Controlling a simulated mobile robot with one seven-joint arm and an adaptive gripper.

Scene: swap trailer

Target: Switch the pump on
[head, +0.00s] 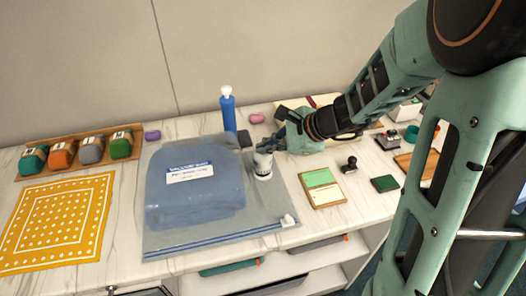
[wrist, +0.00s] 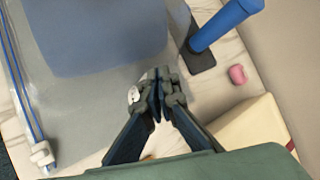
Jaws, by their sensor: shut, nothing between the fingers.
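A small white cylinder with dark marks, which looks like the pump (head: 263,164), stands upright on the clear vacuum bag (head: 200,232) near its right side. In the wrist view a bit of the white pump (wrist: 134,95) shows beside my fingers, which hide most of it. The bag holds something blue and bears a white label. My gripper (head: 270,146) is shut and empty, with its fingertips at the top of the white pump; the fingertips also show in the wrist view (wrist: 158,80). I cannot tell whether they touch it. No switch is clearly visible.
A blue upright cylinder with a white top (head: 228,112) stands behind the bag on a dark foot. A pink piece (head: 257,118) lies near it. A yellow cloth (head: 58,220) and coloured rolls lie left.

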